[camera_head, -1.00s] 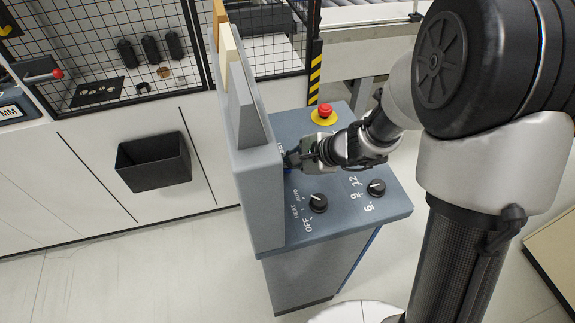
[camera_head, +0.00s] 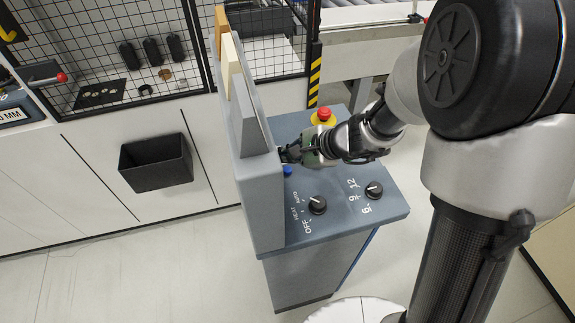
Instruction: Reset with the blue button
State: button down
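The blue button (camera_head: 287,171) shows in the head view on the grey-blue top of the control console (camera_head: 290,225), close to the foot of its upright panel. My gripper (camera_head: 288,154) is just above and behind the button in the picture, its fingertips close to the upright panel. The button looks uncovered and apart from the fingers. The fingers are small and dark here, and I cannot tell whether they are open or shut. I see nothing held in them.
A red emergency stop (camera_head: 323,114) on a yellow base sits behind my gripper. Two black knobs, one marked OFF and AUTO (camera_head: 317,205) and one marked with numbers (camera_head: 373,189), sit in front. A black bin (camera_head: 155,163) hangs on the white cabinet at left.

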aim_at(286, 172)
jog(key=shift+r+p, duration=0.9)
jog(key=shift+r, duration=0.65)
